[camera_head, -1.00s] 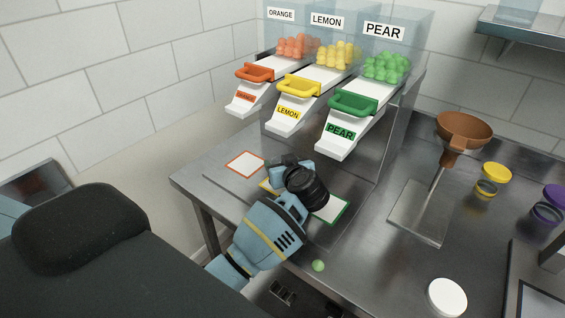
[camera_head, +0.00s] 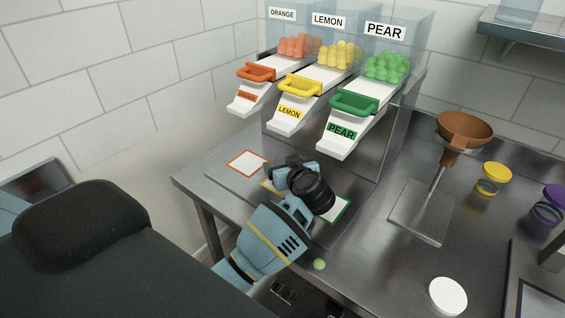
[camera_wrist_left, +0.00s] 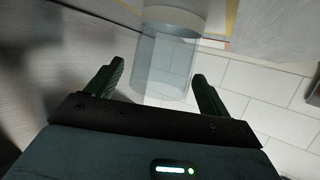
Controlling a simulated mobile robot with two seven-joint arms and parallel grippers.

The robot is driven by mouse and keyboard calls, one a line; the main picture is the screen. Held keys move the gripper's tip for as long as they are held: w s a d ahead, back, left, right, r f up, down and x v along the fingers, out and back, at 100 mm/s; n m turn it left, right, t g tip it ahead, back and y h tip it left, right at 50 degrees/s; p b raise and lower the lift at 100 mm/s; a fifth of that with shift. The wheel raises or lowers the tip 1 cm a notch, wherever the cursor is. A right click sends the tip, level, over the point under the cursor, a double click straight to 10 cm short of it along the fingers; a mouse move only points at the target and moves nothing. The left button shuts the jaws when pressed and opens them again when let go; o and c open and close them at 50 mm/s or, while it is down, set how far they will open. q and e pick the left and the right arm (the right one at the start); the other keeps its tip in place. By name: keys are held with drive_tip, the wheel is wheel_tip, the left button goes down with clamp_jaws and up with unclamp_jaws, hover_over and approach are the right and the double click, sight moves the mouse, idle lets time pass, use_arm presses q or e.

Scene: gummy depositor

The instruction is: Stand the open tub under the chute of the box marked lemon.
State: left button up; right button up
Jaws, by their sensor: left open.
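The clear open tub (camera_wrist_left: 165,60) shows in the left wrist view between the two fingers of my left gripper (camera_wrist_left: 157,75), which are apart with gaps beside it. In the head view my left gripper (camera_head: 288,171) is low over the yellow-edged square (camera_head: 267,186) and hides most or all of the tub. The yellow-handled lemon chute (camera_head: 289,113) is above and behind the gripper, below the box marked LEMON (camera_head: 328,21) with yellow gummies. A yellow edge shows beside the tub in the wrist view; its exact footing I cannot tell. My right gripper is out of view.
The orange chute (camera_head: 248,97) and pear chute (camera_head: 340,132) flank the lemon one. An orange-edged square (camera_head: 247,163) and a green-edged square (camera_head: 340,209) lie below.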

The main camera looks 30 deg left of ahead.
use_arm(q)
drive_tip(key=v, duration=1)
